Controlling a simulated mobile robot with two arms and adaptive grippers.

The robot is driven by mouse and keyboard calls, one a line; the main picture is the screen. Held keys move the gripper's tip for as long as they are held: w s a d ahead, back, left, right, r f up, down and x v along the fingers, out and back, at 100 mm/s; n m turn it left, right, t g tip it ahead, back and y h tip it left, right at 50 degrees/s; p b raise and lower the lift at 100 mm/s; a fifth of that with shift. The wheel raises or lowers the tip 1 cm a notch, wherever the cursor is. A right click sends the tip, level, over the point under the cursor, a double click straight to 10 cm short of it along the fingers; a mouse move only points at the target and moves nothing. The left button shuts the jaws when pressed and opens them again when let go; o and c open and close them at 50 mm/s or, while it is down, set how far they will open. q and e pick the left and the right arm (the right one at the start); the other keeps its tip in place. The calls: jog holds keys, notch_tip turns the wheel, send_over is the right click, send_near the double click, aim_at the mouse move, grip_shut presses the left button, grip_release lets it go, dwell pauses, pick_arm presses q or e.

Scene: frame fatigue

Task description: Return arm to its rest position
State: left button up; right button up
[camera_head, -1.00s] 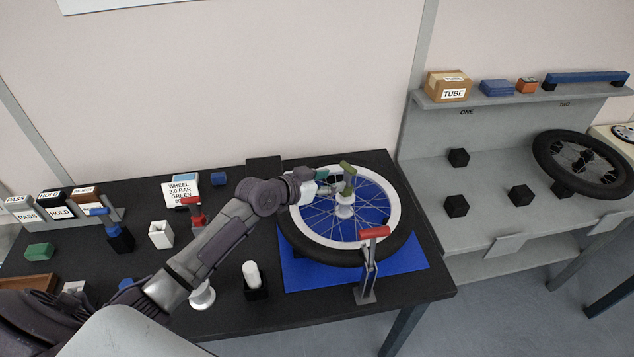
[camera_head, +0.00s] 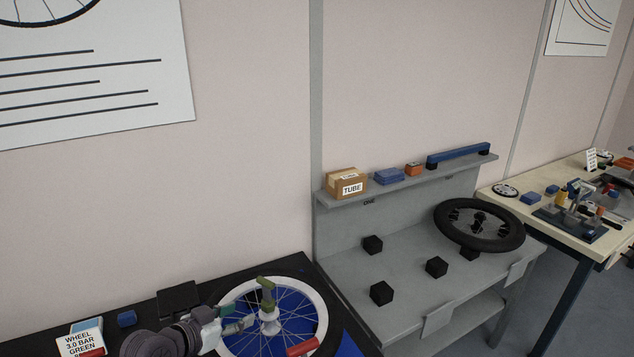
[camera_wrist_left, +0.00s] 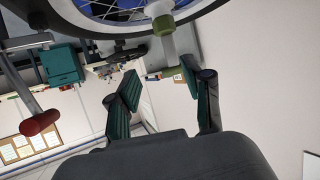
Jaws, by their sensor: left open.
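My left gripper (camera_head: 240,318) is at the wheel's hub in the head view, beside an olive-green handle (camera_head: 267,290) on a white hub post (camera_head: 269,322). In the left wrist view its two teal-padded fingers (camera_wrist_left: 165,90) are spread open with no object clamped between them. The white post (camera_wrist_left: 168,45) with its green parts lies just beyond the fingertips, close to the right-hand finger; I cannot tell whether they touch. The wheel (camera_head: 318,307) lies flat on the blue mat, its lower part cut off in the head view. My right gripper is not in view.
A red-handled tool (camera_head: 302,347) stands at the wheel's front edge. A grey rack (camera_head: 400,262) with a black tyre (camera_head: 479,225) stands right.

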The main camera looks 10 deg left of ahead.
pick_arm(q)
jog(key=s+d+f+g+y, duration=0.1)
jog(key=s+d+f+g, duration=0.1)
jog(key=s+d+f, duration=0.3)
jog(key=s+d+f+g, duration=0.1)
jog(key=s+f+g, duration=0.1)
jog(key=s, duration=0.6)
jog(key=s+a+f+n+g+y, duration=0.1)
jog(key=s+n+g+y, duration=0.1)
jog(key=s, duration=0.7)
jog(key=s+a+f+n+g+y, duration=0.1)
jog(key=s+a+n+g+y, duration=0.15)
jog(key=s, duration=0.75)
notch_tip(320, 180, down, 27)
jog(key=m+b, duration=0.1)
jog(key=b, duration=0.2)
jog(key=s+a+f+g+b, duration=0.2)
jog(key=s+f, duration=1.5)
jog(key=f, duration=0.2)
jog(key=shift+s+f, duration=0.25)
jog(key=shift+f, duration=0.1)
